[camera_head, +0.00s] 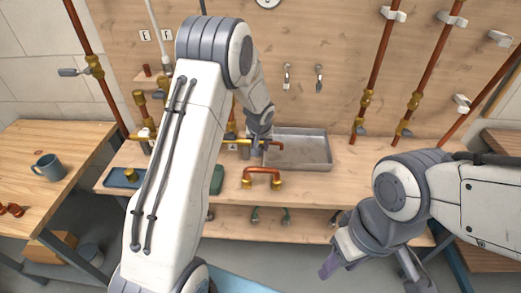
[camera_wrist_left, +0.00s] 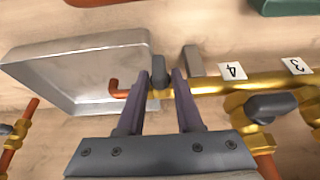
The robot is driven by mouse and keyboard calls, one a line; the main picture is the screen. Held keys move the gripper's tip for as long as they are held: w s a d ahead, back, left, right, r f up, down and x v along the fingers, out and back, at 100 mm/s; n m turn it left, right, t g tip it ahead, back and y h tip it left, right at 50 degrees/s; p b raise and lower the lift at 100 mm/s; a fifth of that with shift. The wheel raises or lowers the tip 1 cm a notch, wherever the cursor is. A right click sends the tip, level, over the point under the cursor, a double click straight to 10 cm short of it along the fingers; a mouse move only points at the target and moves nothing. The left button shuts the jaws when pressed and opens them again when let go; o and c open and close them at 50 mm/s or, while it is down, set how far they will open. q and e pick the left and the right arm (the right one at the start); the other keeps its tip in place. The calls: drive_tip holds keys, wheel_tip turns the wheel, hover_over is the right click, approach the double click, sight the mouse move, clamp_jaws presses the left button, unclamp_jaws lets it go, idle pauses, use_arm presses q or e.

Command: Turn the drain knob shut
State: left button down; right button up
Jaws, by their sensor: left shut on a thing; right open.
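The drain knob (camera_wrist_left: 158,70) is a small dark grey handle at the end of a brass pipe (camera_wrist_left: 214,86), beside the label 4. In the left wrist view it stands between the two purple-grey fingers of my left gripper (camera_wrist_left: 163,78), which is shut on it. The handle appears crosswise to the pipe, though the fingers partly hide it. A copper spout (camera_wrist_left: 118,92) leads from there over the metal tray (camera_wrist_left: 140,40). In the head view my left gripper (camera_head: 258,142) is small and mostly hidden by its arm. My right gripper (camera_head: 338,262) is open and empty, in front of the bench.
Another dark valve handle (camera_wrist_left: 272,105) sits on the brass pipework near the label 3. A copper U-shaped pipe (camera_head: 263,173) stands on the bench (camera_head: 330,183) in front of the tray. Vertical copper pipes (camera_head: 378,65) run up the back board. A mug (camera_head: 48,167) stands on the left table.

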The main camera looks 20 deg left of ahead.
use_arm(q)
drive_tip(key=shift+r, duration=0.1)
drive_tip(key=c, duration=0.8)
unclamp_jaws()
drive_tip(key=shift+s, duration=0.15)
drive_tip(key=v, duration=1)
drive_tip(key=shift+r+b, duration=0.25)
drive_tip(key=shift+b, duration=0.05)
drive_tip(key=s+d+r+m+g+h, duration=0.1)
drive_tip(key=s+d+r+m, duration=0.3)
drive_tip(key=s+d, duration=0.8)
drive_tip(key=s+d+m+g, duration=0.1)
drive_tip(key=s+m, duration=0.1)
drive_tip(key=s, duration=0.5)
drive_tip(key=s+d+m+g+h, duration=0.1)
drive_tip(key=s+d+m, duration=0.1)
drive_tip(key=s, duration=0.5)
drive_tip(key=s+d+m+g, duration=0.1)
drive_tip(key=s+d+m, duration=0.1)
drive_tip(key=s, duration=0.6)
drive_tip(key=shift+s+d+r+m, duration=0.1)
drive_tip(key=shift+s+r+m, duration=0.05)
drive_tip(key=shift+r+m, duration=0.15)
